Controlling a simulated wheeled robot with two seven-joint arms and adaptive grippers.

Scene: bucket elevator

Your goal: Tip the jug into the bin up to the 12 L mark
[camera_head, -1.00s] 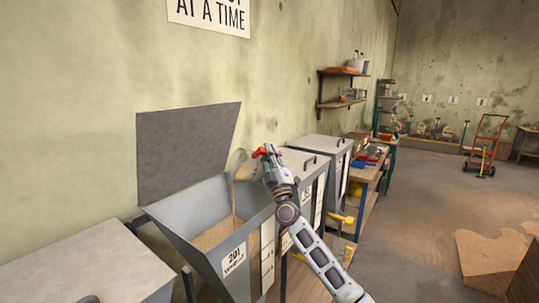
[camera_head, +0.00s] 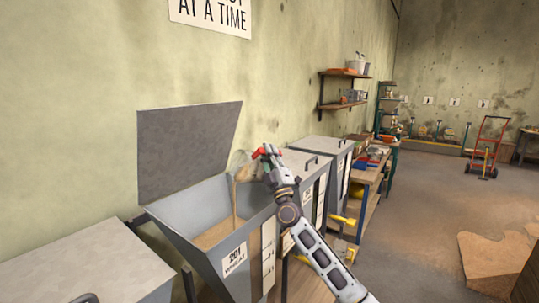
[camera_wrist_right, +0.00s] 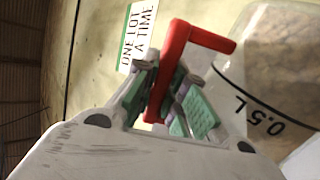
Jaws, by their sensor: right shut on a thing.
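The clear jug (camera_head: 241,164) is tilted over the open grey bin (camera_head: 187,236), and a tan stream of grain falls from it into the bin. Grain (camera_head: 213,233) lies inside the bin, whose front label reads 201 WHEAT. A pale strip (camera_head: 268,248) is on the bin's right face; its marks are too small to read. My right gripper (camera_head: 265,155) is shut on the jug's red handle (camera_wrist_right: 176,62). My left gripper is not in view.
The bin's raised lid (camera_head: 187,150) leans near the wall. A closed bin (camera_head: 70,265) stands at left, and more closed bins (camera_head: 322,147) stand at right. A workbench (camera_head: 370,172) and wall shelves (camera_head: 345,88) are farther back. The floor at right is mostly open, with a red hand truck (camera_head: 488,145).

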